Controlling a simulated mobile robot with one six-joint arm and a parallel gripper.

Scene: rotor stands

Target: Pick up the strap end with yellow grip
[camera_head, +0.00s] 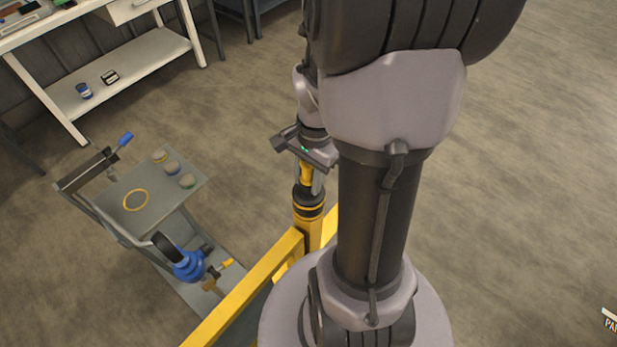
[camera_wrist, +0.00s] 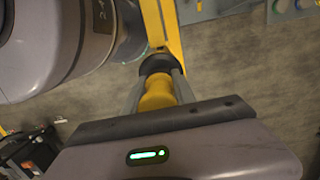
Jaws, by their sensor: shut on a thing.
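The yellow grip (camera_wrist: 158,92) sits between the two fingers of my gripper (camera_wrist: 158,82) in the wrist view, with a finger close along each side. A black collar (camera_wrist: 157,63) is at its far end. In the head view my gripper (camera_head: 307,182) points down and the yellow grip (camera_head: 306,174) shows between its fingers. The grip stands above a black and yellow cylindrical piece (camera_head: 308,208) at the yellow frame (camera_head: 255,288). My gripper is shut on the grip. I cannot make out any strap webbing, and my arm hides part of the frame.
A grey cart (camera_head: 150,215) stands left of the frame, with several small round pieces, a yellow ring (camera_head: 135,200) and a blue tool (camera_head: 187,265). A white bench (camera_head: 125,77) is at the upper left. Open floor lies to the right.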

